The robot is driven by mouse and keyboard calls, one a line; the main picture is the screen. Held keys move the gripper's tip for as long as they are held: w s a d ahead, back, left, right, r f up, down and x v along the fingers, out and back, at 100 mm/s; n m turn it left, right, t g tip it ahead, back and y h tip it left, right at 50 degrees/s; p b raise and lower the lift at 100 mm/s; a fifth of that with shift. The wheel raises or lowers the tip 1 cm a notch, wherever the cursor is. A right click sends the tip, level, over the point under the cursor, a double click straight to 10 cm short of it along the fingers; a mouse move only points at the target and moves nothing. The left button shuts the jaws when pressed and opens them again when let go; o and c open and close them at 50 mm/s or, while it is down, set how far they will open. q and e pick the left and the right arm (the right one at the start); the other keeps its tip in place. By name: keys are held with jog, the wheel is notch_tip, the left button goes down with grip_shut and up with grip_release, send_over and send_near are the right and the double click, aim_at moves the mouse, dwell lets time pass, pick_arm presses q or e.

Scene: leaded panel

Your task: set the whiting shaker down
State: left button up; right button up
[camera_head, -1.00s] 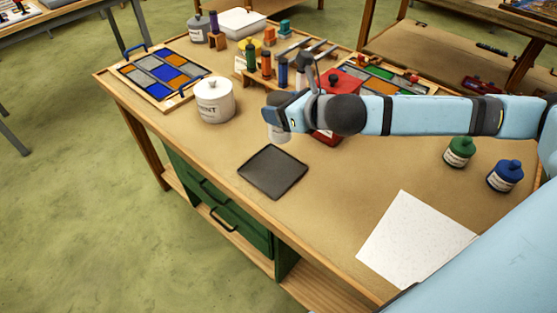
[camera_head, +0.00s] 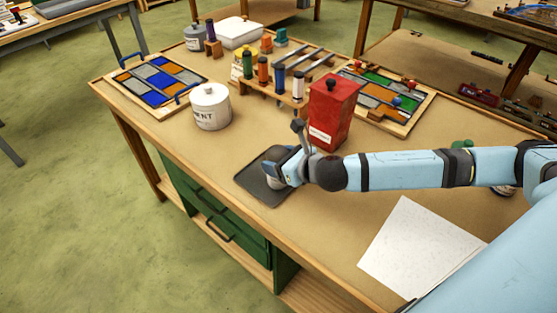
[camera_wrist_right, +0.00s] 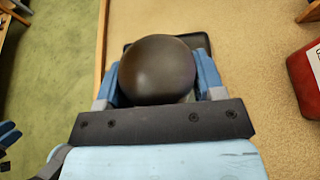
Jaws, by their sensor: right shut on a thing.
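My right gripper (camera_head: 280,172) is shut on the whiting shaker (camera_head: 272,183), over the dark square mat (camera_head: 258,190) near the table's front edge.
A red box (camera_head: 333,115) stands close behind my right gripper, and a white cement pot (camera_head: 211,107) stands to its left. A bottle rack (camera_head: 290,97) and leaded panels (camera_head: 160,80) are farther back. A white sheet (camera_head: 415,245) lies at the front right.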

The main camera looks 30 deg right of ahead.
jog(key=shift+r, duration=0.1)
jog(key=o, duration=1.1)
jog(key=shift+f, duration=0.2)
jog(key=shift+r, duration=0.1)
jog(key=shift+s+r, duration=0.15)
jog(key=shift+v, duration=5.9)
